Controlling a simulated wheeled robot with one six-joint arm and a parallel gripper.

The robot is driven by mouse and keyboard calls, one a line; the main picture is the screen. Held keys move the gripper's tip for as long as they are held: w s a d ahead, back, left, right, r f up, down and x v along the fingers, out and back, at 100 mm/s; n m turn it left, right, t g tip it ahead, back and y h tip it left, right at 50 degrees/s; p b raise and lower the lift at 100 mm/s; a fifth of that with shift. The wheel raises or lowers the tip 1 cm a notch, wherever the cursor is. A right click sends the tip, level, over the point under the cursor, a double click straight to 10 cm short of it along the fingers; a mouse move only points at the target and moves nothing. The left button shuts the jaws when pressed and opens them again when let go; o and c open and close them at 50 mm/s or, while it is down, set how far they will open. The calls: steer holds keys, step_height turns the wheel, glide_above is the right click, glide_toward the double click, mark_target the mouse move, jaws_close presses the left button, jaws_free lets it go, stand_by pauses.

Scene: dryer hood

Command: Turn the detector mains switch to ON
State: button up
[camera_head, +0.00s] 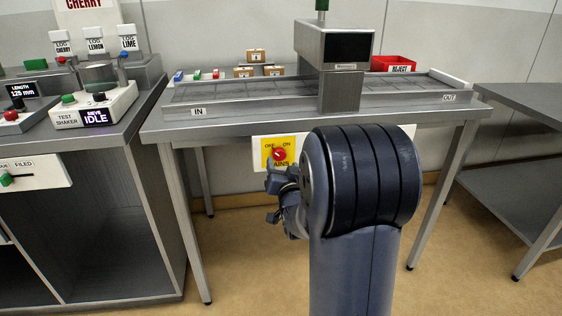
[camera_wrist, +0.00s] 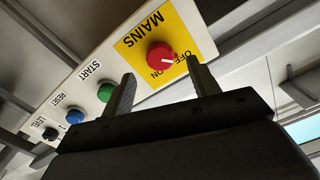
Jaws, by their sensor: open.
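The detector mains switch is a red round knob (camera_head: 278,155) on a yellow plate (camera_head: 293,142) marked OFF, ON and MAINS, under the front of the conveyor table. In the wrist view the knob (camera_wrist: 159,56) appears on the yellow plate (camera_wrist: 135,45), with the lettering upside down. A white mark on the knob points to the OFF side there. My gripper (camera_head: 272,195) is just below the plate in the head view. In the wrist view its open fingers (camera_wrist: 160,73) are spread to either side of the knob, apart from it, with nothing between them.
The same panel holds a green START button (camera_wrist: 105,92), a blue RESET button (camera_wrist: 74,117) and a dark LEVEL knob (camera_wrist: 50,134). The conveyor table (camera_head: 230,115) and its legs surround the panel. A left bench (camera_head: 115,130) and right table (camera_head: 520,100) flank it.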

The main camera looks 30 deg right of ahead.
mark_target(280, 156)
steer(key=shift+x, duration=2.05)
steer(key=c, duration=1)
